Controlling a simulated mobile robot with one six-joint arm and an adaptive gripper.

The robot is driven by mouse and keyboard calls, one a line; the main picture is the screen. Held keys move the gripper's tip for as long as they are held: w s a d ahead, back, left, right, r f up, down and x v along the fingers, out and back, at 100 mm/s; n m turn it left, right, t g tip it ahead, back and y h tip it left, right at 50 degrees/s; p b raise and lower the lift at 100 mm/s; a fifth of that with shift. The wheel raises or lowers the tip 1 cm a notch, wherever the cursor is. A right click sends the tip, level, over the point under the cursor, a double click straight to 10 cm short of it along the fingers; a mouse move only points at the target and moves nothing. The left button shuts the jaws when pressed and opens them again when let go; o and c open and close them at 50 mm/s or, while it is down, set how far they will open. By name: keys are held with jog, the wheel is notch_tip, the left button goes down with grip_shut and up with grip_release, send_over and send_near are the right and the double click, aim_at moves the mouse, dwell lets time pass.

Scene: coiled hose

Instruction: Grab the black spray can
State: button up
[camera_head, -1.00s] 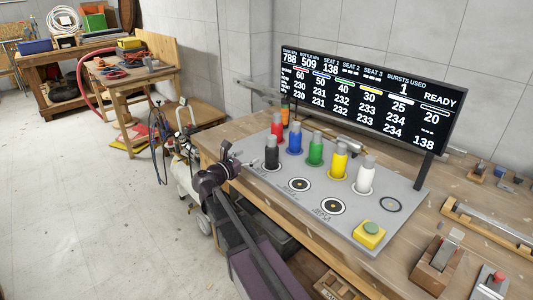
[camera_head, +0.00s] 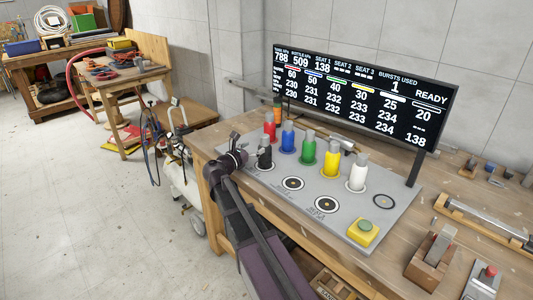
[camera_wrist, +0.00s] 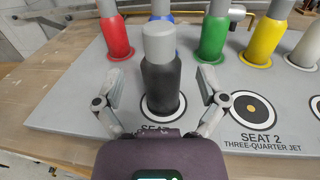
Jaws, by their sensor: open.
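The black spray can (camera_head: 265,154) stands upright on the grey board, at its near left part. It has a grey cap. In the wrist view the black can (camera_wrist: 160,82) stands on a ringed seat, between the two fingers of my open gripper (camera_wrist: 160,98). There is a visible gap on each side, and neither finger appears to touch it. In the head view my gripper (camera_head: 242,148) is just left of the can and partly overlaps it.
Red (camera_head: 270,129), blue (camera_head: 288,139), green (camera_head: 308,150), yellow (camera_head: 331,163) and white (camera_head: 357,175) cans stand on the grey board (camera_head: 300,207). A yellow button box (camera_head: 361,234) sits at its front right. A display (camera_head: 360,95) stands behind.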

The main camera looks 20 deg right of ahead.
aim_at(261, 141)
jog(key=shift+w+d, duration=0.35)
jog(key=shift+d, duration=0.25)
jog(key=shift+x, duration=2.65)
jog(key=shift+w+a+r, duration=0.15)
jog(key=shift+r, duration=0.05)
jog(key=shift+c, duration=0.2)
grip_shut()
